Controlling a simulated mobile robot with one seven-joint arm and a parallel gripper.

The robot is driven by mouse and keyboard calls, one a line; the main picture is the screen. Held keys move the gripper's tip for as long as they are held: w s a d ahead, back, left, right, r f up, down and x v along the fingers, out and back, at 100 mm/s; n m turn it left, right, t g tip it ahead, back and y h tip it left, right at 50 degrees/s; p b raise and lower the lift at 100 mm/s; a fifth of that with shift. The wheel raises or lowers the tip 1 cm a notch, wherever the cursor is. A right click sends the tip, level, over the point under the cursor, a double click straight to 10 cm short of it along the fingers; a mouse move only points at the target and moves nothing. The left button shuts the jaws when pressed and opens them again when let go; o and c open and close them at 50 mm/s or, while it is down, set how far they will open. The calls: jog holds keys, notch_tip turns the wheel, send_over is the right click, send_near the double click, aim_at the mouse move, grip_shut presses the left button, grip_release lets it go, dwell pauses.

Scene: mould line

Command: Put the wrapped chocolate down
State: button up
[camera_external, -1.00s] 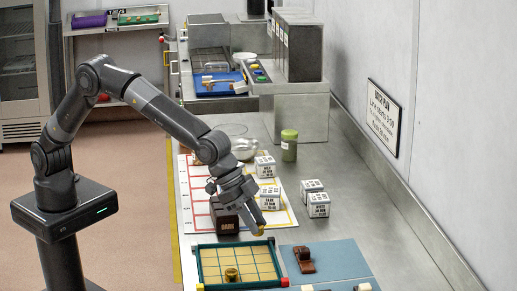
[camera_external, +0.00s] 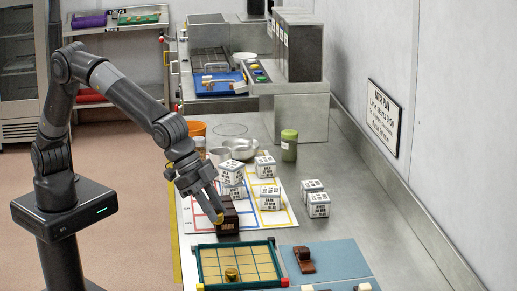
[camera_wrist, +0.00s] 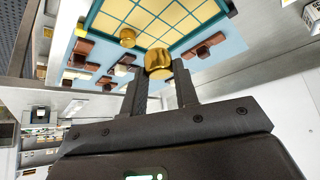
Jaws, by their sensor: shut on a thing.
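My gripper (camera_external: 219,215) is shut on a gold wrapped chocolate (camera_wrist: 158,66). In the external view only a small bit of gold shows at the fingertips, in front of or above the dark brown block marked DARK (camera_external: 229,228). I cannot tell whether it touches the block. In the wrist view the chocolate sits between the two fingertips. A second gold chocolate (camera_external: 231,274) lies in the green-rimmed tray with a yellow grid (camera_external: 274,246). It also shows in the wrist view (camera_wrist: 127,38).
A blue mat (camera_external: 335,257) with brown chocolate pieces (camera_external: 303,260) lies right of the tray. White labelled cubes (camera_external: 270,199) stand on a white sheet with coloured outlines (camera_external: 287,216). A green jar (camera_external: 289,145) and metal bowl (camera_external: 241,148) stand behind. Counter right of the sheet is partly bare.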

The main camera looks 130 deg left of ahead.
jog(key=s+a+n+g+y, duration=0.1)
jog(key=s+a+n, duration=0.2)
jog(key=a, duration=0.8)
jog(key=s+a+n+g+y, duration=0.2)
jog(key=s+a+n, duration=0.2)
jog(key=a, duration=0.7)
jog(key=s+a+f+n+g+y, duration=0.1)
jog(key=a+n, duration=0.4)
jog(key=a, duration=0.6)
jog(key=shift+s+n+g+y, duration=0.35)
jog(key=shift+s+y, duration=0.25)
jog(key=shift+s, duration=0.6)
jog(key=s+a+r+n+g, duration=0.1)
jog(key=s+a+n+g, duration=0.3)
jog(key=s+a+n, duration=0.55)
jog(key=n+g+h, duration=0.3)
jog(key=n, duration=0.2)
send_near(241, 140)
notch_tip(241, 140, up, 4)
jog(key=d, duration=0.2)
jog(key=shift+s+d+f, duration=0.1)
jog(key=shift+s+f, duration=0.05)
jog(key=shift+f, duration=4.8)
jog(key=o, duration=1)
